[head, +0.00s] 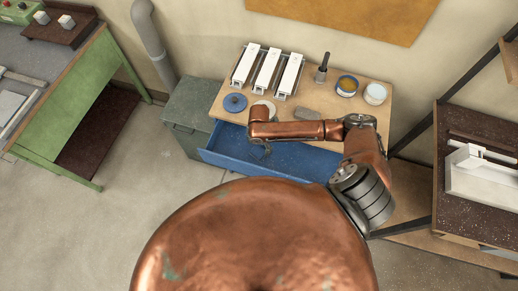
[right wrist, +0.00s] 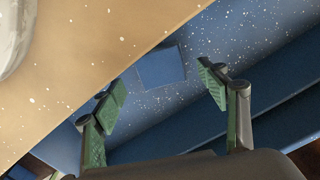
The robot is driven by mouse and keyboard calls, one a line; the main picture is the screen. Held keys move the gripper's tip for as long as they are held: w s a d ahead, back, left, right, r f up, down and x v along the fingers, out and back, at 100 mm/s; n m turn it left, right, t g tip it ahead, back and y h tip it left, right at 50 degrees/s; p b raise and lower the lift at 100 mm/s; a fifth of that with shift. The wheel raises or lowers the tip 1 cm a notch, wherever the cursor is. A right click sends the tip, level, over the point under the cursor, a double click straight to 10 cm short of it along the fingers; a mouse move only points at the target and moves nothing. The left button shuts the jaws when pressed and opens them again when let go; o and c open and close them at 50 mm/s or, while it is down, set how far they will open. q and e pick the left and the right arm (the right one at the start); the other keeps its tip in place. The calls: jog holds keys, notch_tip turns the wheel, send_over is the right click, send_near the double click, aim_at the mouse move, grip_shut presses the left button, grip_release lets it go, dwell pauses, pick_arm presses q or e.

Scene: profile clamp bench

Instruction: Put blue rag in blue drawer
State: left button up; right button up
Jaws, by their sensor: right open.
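The blue drawer (head: 304,160) is pulled open below the wooden bench top in the head view. Its speckled blue floor (right wrist: 255,30) fills much of the right wrist view. A flat, square blue piece, which looks like the folded blue rag (right wrist: 162,67), lies on that floor near the bench-top edge. My right gripper (right wrist: 160,110) is open, with its green-padded fingers spread on either side of the rag in the picture and nothing between them. In the head view my right gripper (head: 266,150) hangs over the left part of the drawer. My left gripper is not in view.
The bench top (head: 335,103) carries white clamp profiles (head: 267,69), a blue disc (head: 235,102), a grey cloth-like piece (head: 308,130) and two tubs (head: 347,86). A grey-green cabinet (head: 190,112) stands left of the drawer. A dark shelf (head: 480,205) is at right.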

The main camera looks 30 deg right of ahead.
aim_at(259, 151)
notch_tip(259, 151, up, 8)
jog(key=shift+p, duration=0.3)
